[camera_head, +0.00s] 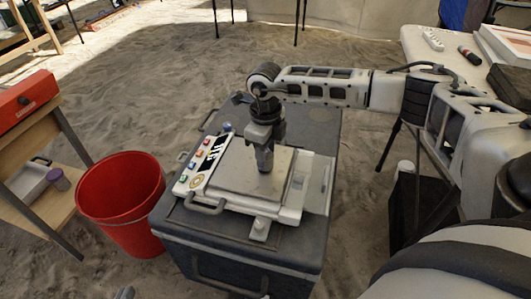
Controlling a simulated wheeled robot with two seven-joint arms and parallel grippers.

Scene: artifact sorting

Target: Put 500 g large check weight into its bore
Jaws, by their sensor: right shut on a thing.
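My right gripper (265,160) points down over the square pan of the white scale (238,182). It is shut on a small grey thing, probably the 500 g large check weight, mostly hidden by the fingers. I cannot tell whether it touches the pan. A grey tray (319,190) lies at the scale's right side; no bore can be made out. A small pale block (259,229) stands at the scale's front edge. A grey tip at the bottom edge seems to be my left gripper (125,293); its fingers are mostly cut off.
The scale sits on a dark grey case (255,246) with handles. A red bucket (123,205) stands left of it, beside a wooden shelf with a red box (25,102) and a purple-lidded jar (58,180). A white table (425,50) is at the back right.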

